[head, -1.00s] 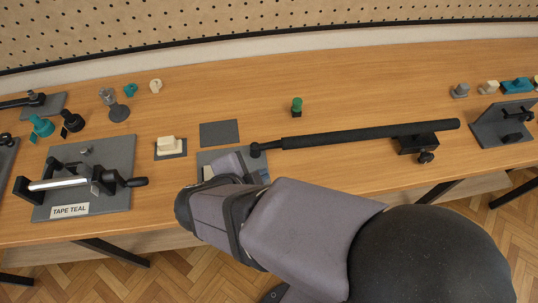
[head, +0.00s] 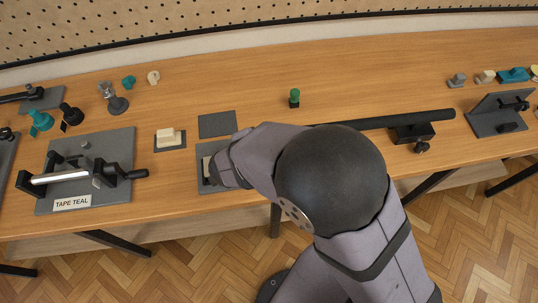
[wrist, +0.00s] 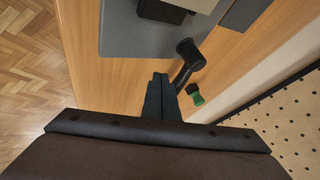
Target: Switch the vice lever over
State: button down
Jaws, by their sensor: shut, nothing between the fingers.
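A long black bar (head: 425,119) lies along the bench, its right part at a dark bracket. Its left part is hidden behind my arm in the head view. In the wrist view a dark angled rod with a round end (wrist: 188,48) lies just right of my fingers. It looks like this bar's left end; I cannot tell for sure that it is the vice lever. My gripper (wrist: 160,78) is shut and empty, its tips beside the rod; I cannot tell whether they touch. A grey plate (head: 208,185) lies under the hand, partly hidden.
A fixture on a plate labelled TAPE TEAL (head: 110,193) stands to the left. A green peg (head: 294,97) stands behind the bar. A cream block (head: 167,136) and a bare grey plate (head: 217,124) lie nearby. Bench behind the bar is mostly clear.

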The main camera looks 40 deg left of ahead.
jog(key=shift+w+a+r, duration=0.15)
jog(key=shift+w+a, duration=0.25)
jog(key=shift+a, duration=0.05)
jog(key=shift+w, duration=0.1)
jog(key=shift+w+d+n+y, duration=0.1)
jog(key=shift+w+n+y, duration=0.1)
jog(key=shift+n+y, duration=0.25)
jog(key=shift+w+r+n+p, duration=0.15)
jog(key=shift+r+n+p, duration=0.1)
jog(key=shift+p, duration=0.2)
jog(key=shift+w+f, duration=0.2)
jog(key=shift+w, duration=0.05)
jog(key=shift+f, duration=0.1)
